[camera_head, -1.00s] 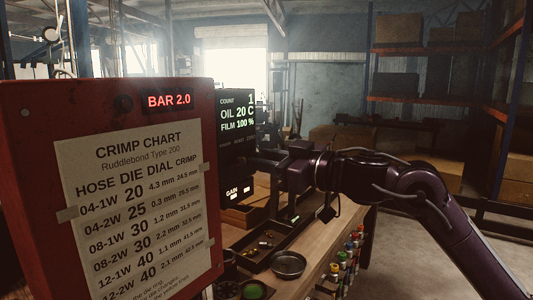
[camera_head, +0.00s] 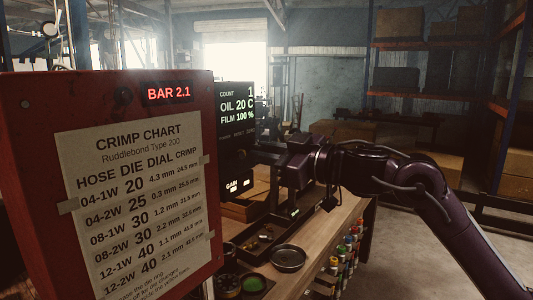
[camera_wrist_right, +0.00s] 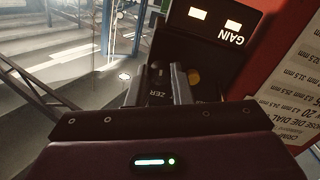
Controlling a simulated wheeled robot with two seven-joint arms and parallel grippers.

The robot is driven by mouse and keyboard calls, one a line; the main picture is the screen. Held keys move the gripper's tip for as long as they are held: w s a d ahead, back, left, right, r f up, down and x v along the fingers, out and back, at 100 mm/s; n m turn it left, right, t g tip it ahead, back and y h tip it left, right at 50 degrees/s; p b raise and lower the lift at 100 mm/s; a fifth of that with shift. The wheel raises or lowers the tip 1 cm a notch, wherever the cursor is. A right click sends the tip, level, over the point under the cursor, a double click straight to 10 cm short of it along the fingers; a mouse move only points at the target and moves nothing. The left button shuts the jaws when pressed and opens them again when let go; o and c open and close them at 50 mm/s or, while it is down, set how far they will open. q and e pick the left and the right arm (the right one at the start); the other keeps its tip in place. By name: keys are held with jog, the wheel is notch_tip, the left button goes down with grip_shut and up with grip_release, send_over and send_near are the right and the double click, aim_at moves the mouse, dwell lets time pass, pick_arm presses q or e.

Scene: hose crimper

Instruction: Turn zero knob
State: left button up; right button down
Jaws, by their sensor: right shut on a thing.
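The black display panel (camera_head: 237,118) stands just right of the red crimper cabinet (camera_head: 28,180) and reads COUNT 1, OIL 20 C, FILM 100 %. My right gripper (camera_head: 256,152) reaches the panel's lower part from the right. In the right wrist view its two dark fingers (camera_wrist_right: 157,78) are shut around the small dark zero knob (camera_wrist_right: 156,70), with a partly covered label reading "ZER" beside it. The fingers hide much of the knob, so its pointer cannot be read. GAIN with two lit windows (camera_wrist_right: 216,20) is close by. My left gripper is out of view.
A crimp chart (camera_head: 135,205) is taped to the cabinet below a red BAR 2.1 readout (camera_head: 169,93). A workbench (camera_head: 318,240) below my right arm holds a round metal dish (camera_head: 288,258) and trays. Shelves with boxes stand at the back right.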

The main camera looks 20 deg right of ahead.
jog(key=shift+n+b, duration=0.55)
jog(key=shift+n, duration=3.45)
jog(key=c, duration=1.6)
grip_release()
jog(key=shift+o, duration=0.2)
